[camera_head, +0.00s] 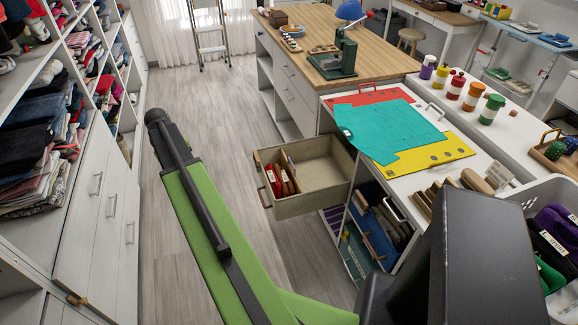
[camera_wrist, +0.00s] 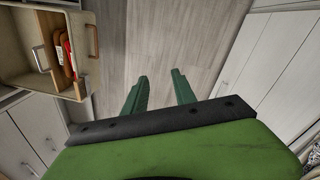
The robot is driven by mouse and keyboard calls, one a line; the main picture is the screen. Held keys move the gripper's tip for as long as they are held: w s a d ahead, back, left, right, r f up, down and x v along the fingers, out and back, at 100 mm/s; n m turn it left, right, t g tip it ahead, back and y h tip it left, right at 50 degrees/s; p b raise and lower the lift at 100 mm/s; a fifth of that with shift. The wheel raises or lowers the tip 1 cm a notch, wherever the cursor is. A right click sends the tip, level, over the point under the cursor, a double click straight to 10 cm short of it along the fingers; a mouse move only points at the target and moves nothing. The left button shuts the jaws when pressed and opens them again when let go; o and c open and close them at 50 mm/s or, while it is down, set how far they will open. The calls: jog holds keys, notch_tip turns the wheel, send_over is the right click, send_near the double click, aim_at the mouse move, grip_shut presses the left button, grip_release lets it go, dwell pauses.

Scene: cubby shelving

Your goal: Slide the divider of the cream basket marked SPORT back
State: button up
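A cream open-topped basket or drawer (camera_head: 328,172) sticks out from the white cabinet in the head view. It also shows at the upper left of the wrist view (camera_wrist: 22,70). I cannot read a SPORT mark on it. A thin brown upright panel (camera_head: 288,165), which looks like the divider, stands inside beside several red and brown items (camera_head: 277,184). The far part of the basket looks empty. My gripper (camera_wrist: 159,75) is open and empty, its two green fingers apart above bare floor. It is apart from the basket, which lies to its left in the wrist view.
Clothes shelves (camera_head: 50,140) line the left side. A white counter (camera_head: 400,176) with a turquoise sheet (camera_head: 385,128) and paint jars stands to the right. Grey floor (camera_head: 225,115) is clear between the shelves and cabinets.

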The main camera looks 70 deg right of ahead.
jog(key=s+d+m, duration=0.1)
jog(key=s+d, duration=0.5)
jog(key=d, duration=0.5)
jog(key=s+d+m, duration=0.2)
jog(key=s+d, duration=0.3)
jog(key=d, duration=0.6)
jog(key=m+g+b, duration=0.1)
jog(key=m, duration=0.1)
send_near(292, 164)
jog(key=f+b, duration=0.2)
jog(key=b, duration=0.3)
jog(key=f+b, duration=0.3)
jog(key=b, duration=0.3)
jog(key=s+f+b, duration=0.1)
jog(key=f+b, duration=0.2)
jog(key=b, duration=0.3)
jog(key=shift+d, duration=0.3)
jog(key=shift+r, duration=0.15)
grip_shut()
